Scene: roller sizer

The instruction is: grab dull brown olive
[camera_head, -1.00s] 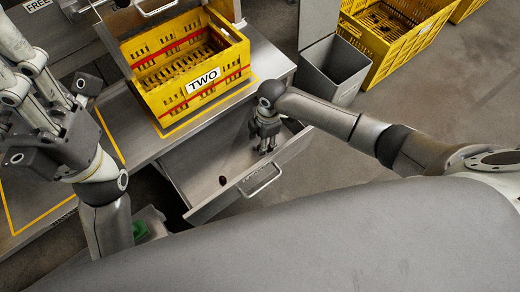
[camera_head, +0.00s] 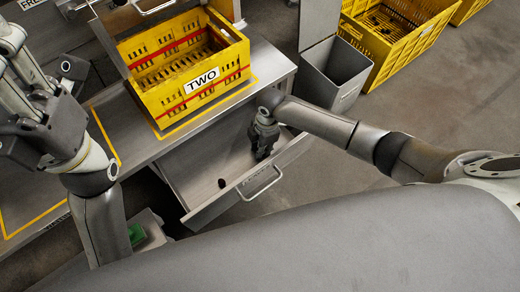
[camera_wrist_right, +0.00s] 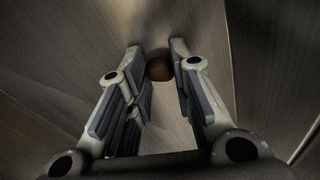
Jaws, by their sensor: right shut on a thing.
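My right gripper (camera_head: 263,152) reaches down into the open metal drawer (camera_head: 188,160), near its right end. In the right wrist view, a round dull brown olive (camera_wrist_right: 159,69) sits between the tips of my right gripper (camera_wrist_right: 160,62), which is shut on it. The head view does not show this olive, as the gripper hides it. Another small dark olive (camera_head: 221,183) lies in the drawer, left of the gripper and apart from it. My left gripper (camera_head: 28,110) is raised at the left edge, and its jaw opening is unclear.
A yellow crate marked TWO (camera_head: 201,91) stands on the metal counter (camera_head: 262,65) above the drawer. A grey bin (camera_head: 337,72) and another yellow crate (camera_head: 412,42) stand to the right. The drawer's front wall and handle (camera_head: 260,184) lie close to my right gripper.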

